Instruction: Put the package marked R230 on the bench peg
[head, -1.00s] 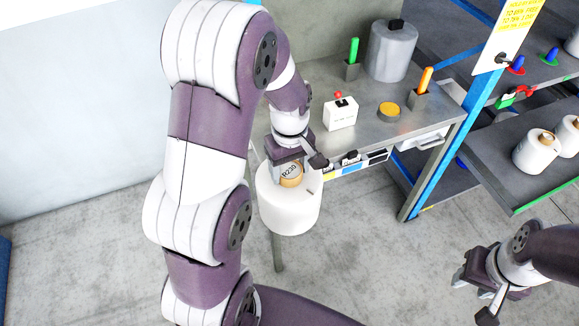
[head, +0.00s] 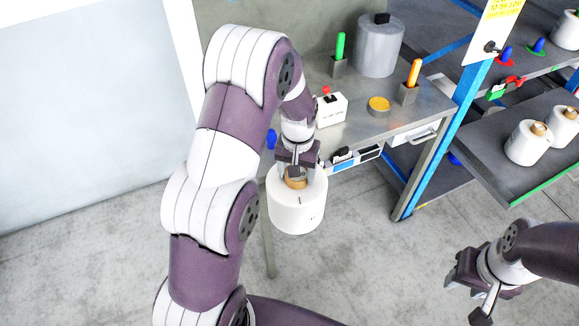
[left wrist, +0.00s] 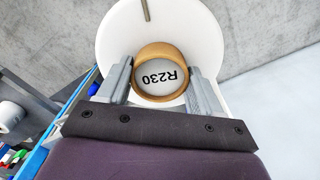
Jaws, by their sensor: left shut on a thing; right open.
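The package marked R230 is a white yarn bobbin (head: 297,208) with a tan core, hanging upright in front of the bench's near left edge. Its R230 label (left wrist: 160,79) faces up inside the core in the left wrist view. My left gripper (head: 296,177) is shut on the core from above, one finger on each side. A blue upright piece (head: 271,138) at the bench's left end is mostly hidden by my left arm; it may be the bench peg. My right gripper (head: 466,283) is open and empty over the floor at lower right.
The grey bench (head: 360,130) carries a grey cylinder (head: 378,48), a white box with a red button (head: 331,109), a yellow button (head: 379,104) and green and orange handles. A shelf rack (head: 500,165) with more bobbins stands right. Floor between is clear.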

